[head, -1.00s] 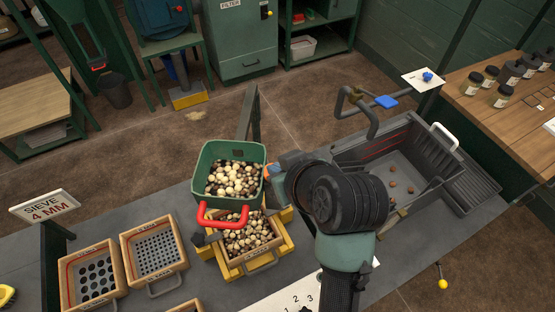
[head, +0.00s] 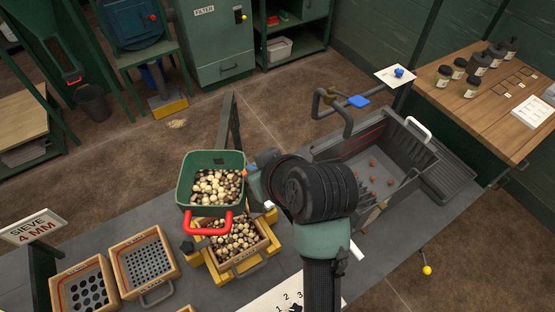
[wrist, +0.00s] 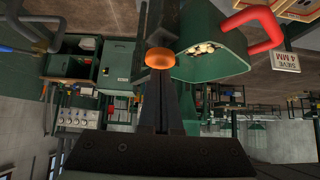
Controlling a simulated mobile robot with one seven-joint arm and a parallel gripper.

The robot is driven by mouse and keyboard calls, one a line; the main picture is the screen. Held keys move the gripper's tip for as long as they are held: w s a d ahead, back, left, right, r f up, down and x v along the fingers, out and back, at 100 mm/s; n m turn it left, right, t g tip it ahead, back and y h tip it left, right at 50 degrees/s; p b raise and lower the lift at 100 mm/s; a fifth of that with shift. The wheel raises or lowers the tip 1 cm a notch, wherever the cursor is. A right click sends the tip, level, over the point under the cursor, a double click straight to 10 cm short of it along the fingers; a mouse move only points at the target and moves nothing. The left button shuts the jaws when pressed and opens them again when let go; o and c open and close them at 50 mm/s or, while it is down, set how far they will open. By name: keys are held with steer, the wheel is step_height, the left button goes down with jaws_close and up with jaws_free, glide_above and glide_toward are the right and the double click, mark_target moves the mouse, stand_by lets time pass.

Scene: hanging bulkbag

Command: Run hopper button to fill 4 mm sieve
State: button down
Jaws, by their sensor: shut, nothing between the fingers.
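The green hopper (head: 183,198) with a red handle holds pale and brown balls. Below it, a wooden-framed sieve (head: 262,258) full of similar balls sits in a yellow holder (head: 205,262); its label is too small to read. In the wrist view my gripper (wrist: 160,78) is shut and empty, its fingertips at the round orange button (wrist: 160,57) beside the hopper (wrist: 215,62). I cannot tell whether they touch it. In the head view my arm hides the fingertips. A "SIEVE 4 MM" sign (head: 38,226) stands at the left; it also shows in the wrist view (wrist: 287,60).
Two wooden sieves with perforated plates, one large-holed (head: 85,290) and one finer (head: 143,262), lie on the bench at the left. A grey sink-like basin (head: 385,165) with brown balls and a blue-handled tap (head: 358,101) stand right of my arm. Jars stand on a wooden table (head: 455,105).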

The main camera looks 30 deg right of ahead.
steer(key=b+v, duration=0.1)
steer(key=v, duration=1)
steer(key=shift+w+r, duration=0.2)
steer(key=shift+r, duration=0.35)
steer(key=w+a+r+t+h+b, duration=0.1)
steer(key=w+a+r+t+b, duration=0.1)
steer(key=w+r+t, duration=0.35)
steer(key=w+a+r+t+h+b, duration=0.1)
steer(key=w+a+r+t+b, duration=0.15)
steer(key=r, duration=0.55)
steer(key=s+a+r+t, duration=0.2)
steer(key=a+r+t, duration=0.1)
steer(key=r, duration=0.3)
steer(key=s+a+r+t+y+b, duration=0.1)
steer(key=s+a+r+t, duration=0.1)
steer(key=r, duration=0.5)
steer(key=s+a+r+t+b, duration=0.1)
steer(key=s+a+r+t, duration=0.1)
steer(key=a+r+t, duration=0.2)
step_height(320, 180, up, 3)
steer(key=shift+s+a+f+t+y, duration=0.15)
steer(key=shift+s+t+y, duration=0.15)
steer(key=shift+t, duration=0.5)
